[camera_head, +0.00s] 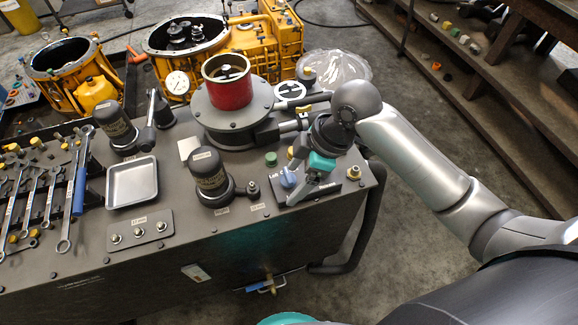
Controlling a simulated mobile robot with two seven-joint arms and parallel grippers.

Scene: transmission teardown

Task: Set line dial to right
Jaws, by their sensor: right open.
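The line dial looks to be the small blue knob (288,179) at the right end of the grey bench top, beside a dark plate with white lettering I cannot fully read. My right gripper (291,187) reaches in from the right and is open, with its grey fingers down at the knob. One finger is near the knob's far side, the other passes in front of it. Whether they touch it is unclear. The knob's pointing direction cannot be made out. My left gripper is not in view.
A red cylinder (228,86) on a round grey base stands behind. A black canister (209,174) stands left of the knob. A metal tray (132,183) and several wrenches (78,190) lie further left.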

